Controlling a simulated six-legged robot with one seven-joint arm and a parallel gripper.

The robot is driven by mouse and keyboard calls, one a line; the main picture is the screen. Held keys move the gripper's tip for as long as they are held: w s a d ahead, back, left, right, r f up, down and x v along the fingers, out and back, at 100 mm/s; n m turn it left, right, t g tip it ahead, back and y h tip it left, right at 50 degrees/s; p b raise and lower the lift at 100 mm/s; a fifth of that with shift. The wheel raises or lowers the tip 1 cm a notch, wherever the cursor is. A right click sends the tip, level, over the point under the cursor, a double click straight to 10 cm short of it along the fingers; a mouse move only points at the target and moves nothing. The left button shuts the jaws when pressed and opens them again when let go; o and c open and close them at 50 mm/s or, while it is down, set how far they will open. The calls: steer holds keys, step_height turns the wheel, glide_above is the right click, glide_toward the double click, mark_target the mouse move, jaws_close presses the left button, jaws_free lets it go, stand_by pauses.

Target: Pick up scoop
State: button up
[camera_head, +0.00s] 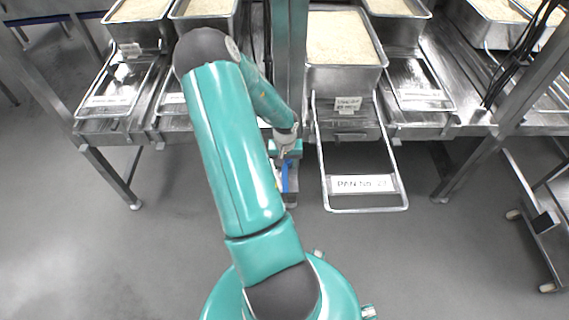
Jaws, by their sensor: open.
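My gripper (288,192) hangs at the end of my teal arm, pointing down in front of the metal counter, left of the pulled-out tray frame. It is small and partly hidden by my own arm links. It is open, and I see nothing held in it. A blue piece shows at the gripper, but I cannot tell whether it is part of the gripper or something behind it. I cannot make out a scoop for certain in this view.
Several rice pans, such as the centre one (378,58), stand along the steel counter (440,120). A tray frame (367,209) labelled as a pan number juts out over the floor. A slanted steel post (510,105) and a cart (530,235) stand right.

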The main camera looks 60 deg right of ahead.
mark_target(285, 175)
step_height(285, 175, down, 7)
steer(key=shift+a, duration=0.1)
stand_by(0.3)
jaws_close()
